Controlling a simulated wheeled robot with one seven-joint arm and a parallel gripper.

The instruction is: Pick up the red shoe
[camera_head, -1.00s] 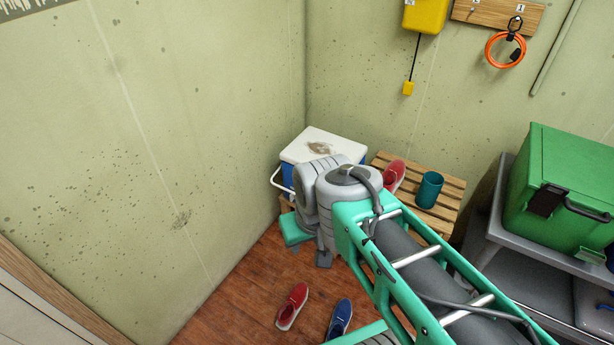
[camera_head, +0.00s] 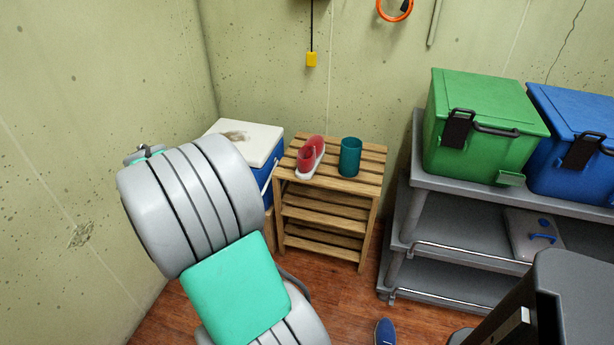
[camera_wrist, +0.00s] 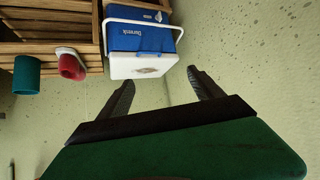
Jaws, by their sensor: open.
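A red shoe (camera_head: 310,157) with a white sole sits on top of a slatted wooden rack (camera_head: 370,188), beside a teal cup (camera_head: 350,157). The red shoe also shows in the wrist view (camera_wrist: 71,66), at the upper left, where the picture looks turned over. My gripper (camera_wrist: 158,82) is open and empty, its two dark fingers apart, with the wall and cooler beyond them. It is apart from the shoe, which lies to the left of the fingers in the wrist view. In the head view my arm fills the lower left and the gripper's fingers cannot be made out.
A blue and white cooler (camera_head: 243,143) stands left of the rack, close to it. A grey shelf cart (camera_head: 400,215) with green (camera_head: 480,125) and blue (camera_head: 575,140) bins stands to the right. A blue shoe (camera_head: 384,332) lies on the wooden floor.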

